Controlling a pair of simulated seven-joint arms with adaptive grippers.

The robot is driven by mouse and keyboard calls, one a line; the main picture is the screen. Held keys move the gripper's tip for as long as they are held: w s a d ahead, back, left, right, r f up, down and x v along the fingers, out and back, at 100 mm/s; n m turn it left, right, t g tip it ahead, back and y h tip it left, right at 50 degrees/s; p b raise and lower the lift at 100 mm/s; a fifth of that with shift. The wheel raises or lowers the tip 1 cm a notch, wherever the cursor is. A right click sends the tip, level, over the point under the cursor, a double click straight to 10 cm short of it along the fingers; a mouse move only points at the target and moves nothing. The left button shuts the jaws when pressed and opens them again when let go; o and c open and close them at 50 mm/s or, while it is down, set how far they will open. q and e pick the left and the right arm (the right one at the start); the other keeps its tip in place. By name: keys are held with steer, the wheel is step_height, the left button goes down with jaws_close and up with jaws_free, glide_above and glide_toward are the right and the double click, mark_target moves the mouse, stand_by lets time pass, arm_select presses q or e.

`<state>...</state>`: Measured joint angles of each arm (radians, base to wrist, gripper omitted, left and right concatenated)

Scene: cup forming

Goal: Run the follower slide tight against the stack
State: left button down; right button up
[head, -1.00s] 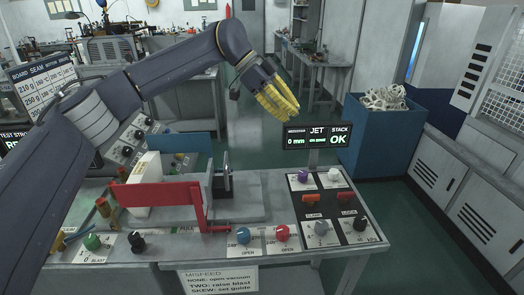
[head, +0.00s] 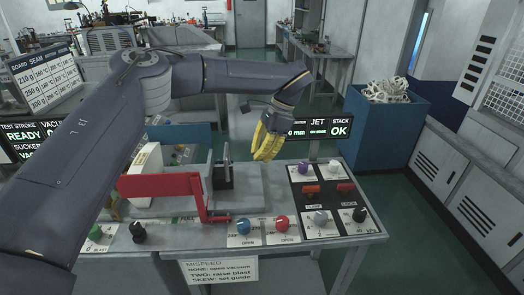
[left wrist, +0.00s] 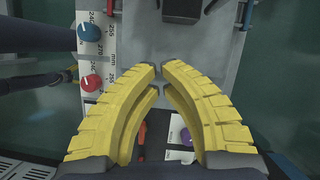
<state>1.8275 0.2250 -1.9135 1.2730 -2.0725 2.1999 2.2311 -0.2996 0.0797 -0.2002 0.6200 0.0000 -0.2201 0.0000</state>
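A white stack (head: 147,165) stands behind the red bar (head: 160,185) on the machine bench in the head view. A dark upright piece (head: 223,172), which looks like the follower slide, stands to its right on the grey bed, with a visible gap between them. It shows partly at the top of the left wrist view (left wrist: 182,10). My left gripper (head: 262,157) has yellow fingers pointing down, above the bed's right end and right of the dark piece. In the left wrist view its fingertips (left wrist: 161,68) are apart with nothing between them.
Blue knob (head: 243,226) and red knob (head: 282,223) sit along the bench's front edge. A control panel (head: 329,218) with knobs and red switches fills the right end. A display (head: 339,130) stands behind it, reading "STACK OK". A blue bin (head: 382,140) stands beyond.

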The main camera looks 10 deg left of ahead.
arm_select(q)
steer(key=x, duration=0.6)
steer(key=shift+f, duration=0.2)
steer(key=a, duration=0.1)
steer(key=s+a, duration=0.1)
steer(key=shift+s+a, duration=0.15)
steer(key=shift+a, duration=0.15)
steer(key=shift+s+a, duration=0.3)
steer(key=shift+a, duration=0.25)
steer(key=shift+a, duration=0.1)
